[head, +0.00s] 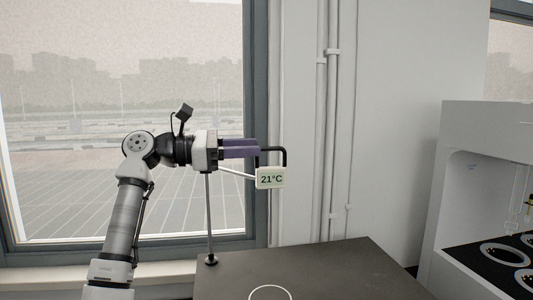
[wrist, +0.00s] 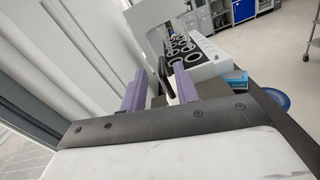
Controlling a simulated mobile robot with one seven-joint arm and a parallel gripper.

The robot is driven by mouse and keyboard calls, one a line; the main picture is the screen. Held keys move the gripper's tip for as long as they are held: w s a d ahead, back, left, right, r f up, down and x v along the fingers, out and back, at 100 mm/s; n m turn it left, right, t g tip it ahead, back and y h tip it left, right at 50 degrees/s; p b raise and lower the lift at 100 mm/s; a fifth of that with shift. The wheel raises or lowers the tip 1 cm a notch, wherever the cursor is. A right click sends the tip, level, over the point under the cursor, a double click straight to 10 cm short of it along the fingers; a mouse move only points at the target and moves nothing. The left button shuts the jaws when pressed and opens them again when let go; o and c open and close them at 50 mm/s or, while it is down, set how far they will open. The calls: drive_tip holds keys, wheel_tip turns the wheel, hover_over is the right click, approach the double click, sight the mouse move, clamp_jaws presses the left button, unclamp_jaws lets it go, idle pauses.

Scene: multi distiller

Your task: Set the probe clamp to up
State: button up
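In the head view a thin metal stand (head: 209,225) rises from the dark tabletop, and a pale clamp arm (head: 237,173) reaches right to a small display (head: 270,179) reading 21°C. A black bent bar (head: 285,155) stands above the display. My gripper (head: 257,148) points right, its purple fingers level with the top of this bar. In the wrist view my gripper (wrist: 161,90) is open, with a clear gap between its two fingers. The black bar (wrist: 163,72) shows between them, seemingly without being squeezed. My gripper's body hides the top of the stand.
The dark tabletop (head: 320,270) is mostly bare, with a white ring (head: 270,292) marked near its front. A white cabinet with round-holed black top (head: 490,255) stands at the right. A window and wall pipes (head: 333,130) are behind. A blue round object (wrist: 274,99) lies beyond in the wrist view.

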drive_tip(key=s+a+b, duration=0.1)
drive_tip(key=a, duration=0.7)
drive_tip(key=shift+s, duration=0.25)
